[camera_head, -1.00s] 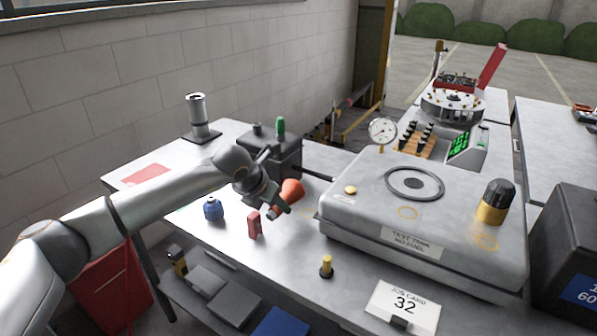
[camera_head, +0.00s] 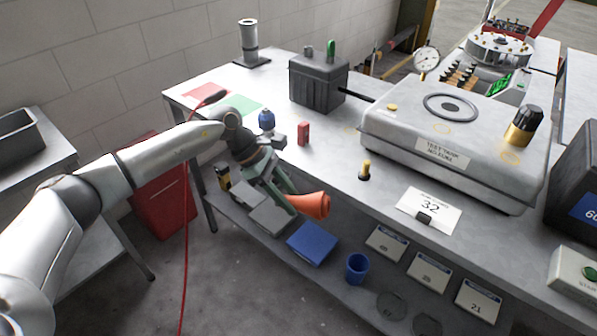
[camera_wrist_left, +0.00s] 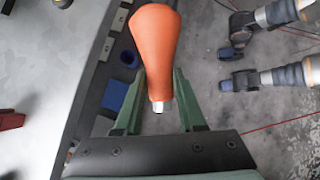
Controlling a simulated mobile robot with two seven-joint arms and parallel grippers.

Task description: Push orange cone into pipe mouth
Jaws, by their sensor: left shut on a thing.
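The orange cone (camera_head: 312,204) is a flared orange piece with a short silver stem. My left gripper (camera_head: 285,192) is shut on it near the stem, and the wide orange end points away from the hand. In the left wrist view the cone (camera_wrist_left: 156,45) stands out beyond the green fingers, with its silver stem between them. The cone is held in front of the bench's front edge, clear of the bench top. A silver upright tube (camera_head: 249,40) on a dark base stands at the bench's back left; I cannot tell whether it is the pipe named.
The bench (camera_head: 325,165) carries a black box (camera_head: 318,82), a blue bottle (camera_head: 266,120), a red block (camera_head: 303,133) and a large grey tank (camera_head: 400,133). The lower shelf holds a blue tray (camera_head: 312,244) and blue cup (camera_head: 357,268). A red cabinet (camera_head: 163,205) stands left.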

